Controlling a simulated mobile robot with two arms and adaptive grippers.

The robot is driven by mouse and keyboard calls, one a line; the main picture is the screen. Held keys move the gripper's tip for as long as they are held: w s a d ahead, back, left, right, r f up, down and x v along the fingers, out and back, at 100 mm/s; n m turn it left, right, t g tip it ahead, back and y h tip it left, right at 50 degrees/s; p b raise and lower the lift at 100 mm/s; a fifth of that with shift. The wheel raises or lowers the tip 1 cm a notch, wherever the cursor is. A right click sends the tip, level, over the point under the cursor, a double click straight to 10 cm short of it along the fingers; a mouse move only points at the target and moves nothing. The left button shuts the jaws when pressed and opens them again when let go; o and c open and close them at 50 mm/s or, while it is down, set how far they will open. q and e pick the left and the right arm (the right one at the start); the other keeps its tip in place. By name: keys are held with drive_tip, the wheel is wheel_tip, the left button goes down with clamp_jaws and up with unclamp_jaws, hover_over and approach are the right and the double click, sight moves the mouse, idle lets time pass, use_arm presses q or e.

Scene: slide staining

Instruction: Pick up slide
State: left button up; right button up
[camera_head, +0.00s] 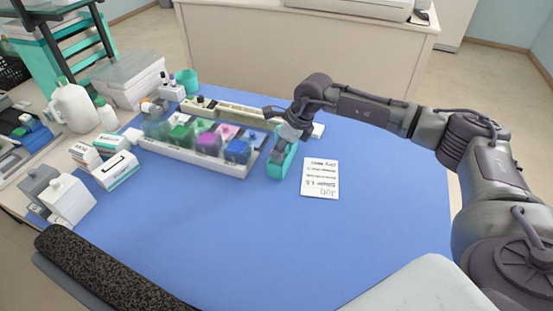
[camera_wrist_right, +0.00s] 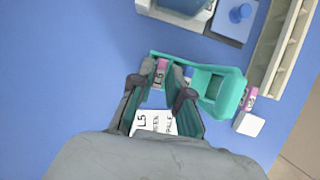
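A teal slide holder (camera_head: 281,163) stands on the blue mat, right of the staining tray. It also shows in the right wrist view (camera_wrist_right: 225,92). A slide with a pink label end (camera_wrist_right: 161,70) is at the holder's left end in that view; its lettering is hard to read. A blue-ended slide (camera_wrist_right: 188,72) is beside it, partly hidden. My right gripper (camera_wrist_right: 161,80) is open, with one fingertip on each side of the pink-ended slide; I cannot tell whether they touch it. In the head view my right gripper (camera_head: 284,138) is over the holder. My left gripper is not in view.
A white job card (camera_head: 320,178) lies right of the holder. The staining tray (camera_head: 195,154) with coloured jars is to the left, with a long beige rack (camera_head: 235,110) behind. Boxes (camera_head: 115,170) and bottles crowd the left side. The front of the mat is clear.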

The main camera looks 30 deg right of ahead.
drive_tip(key=shift+w+a+f, duration=0.1)
drive_tip(key=shift+w+f, duration=0.05)
drive_tip(key=shift+f, duration=0.2)
clamp_jaws()
drive_tip(key=shift+r, duration=0.1)
